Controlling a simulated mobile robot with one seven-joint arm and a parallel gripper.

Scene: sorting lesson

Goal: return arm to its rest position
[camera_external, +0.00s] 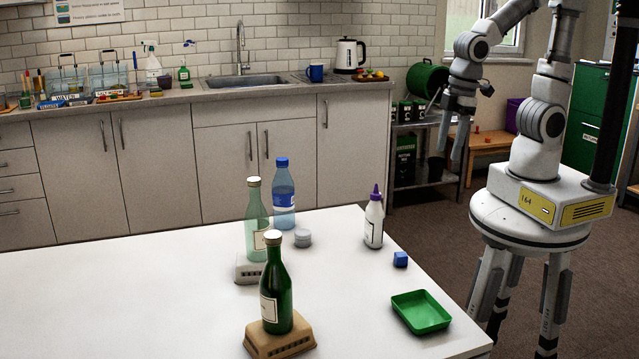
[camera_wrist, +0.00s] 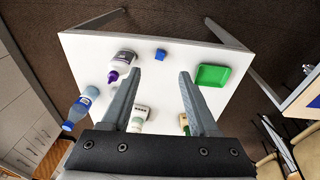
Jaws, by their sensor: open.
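My gripper (camera_external: 459,135) hangs open and empty, pointing down, off the far right end of the white table (camera_external: 120,290) in the external view. In the wrist view my gripper's two fingers (camera_wrist: 160,88) are spread wide, with bare tabletop visible between them and nothing held. My arm stands at the right on its base, bent at the elbow.
The table holds a dark green bottle (camera_external: 277,290) and a pale green bottle (camera_external: 256,222) on blocks, a blue-capped water bottle (camera_external: 284,198), a grey lid (camera_external: 303,238), a purple-tipped bottle (camera_external: 374,222), a blue cube (camera_external: 400,259) and a green tray (camera_external: 420,312). A shelf cart (camera_external: 425,160) stands behind.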

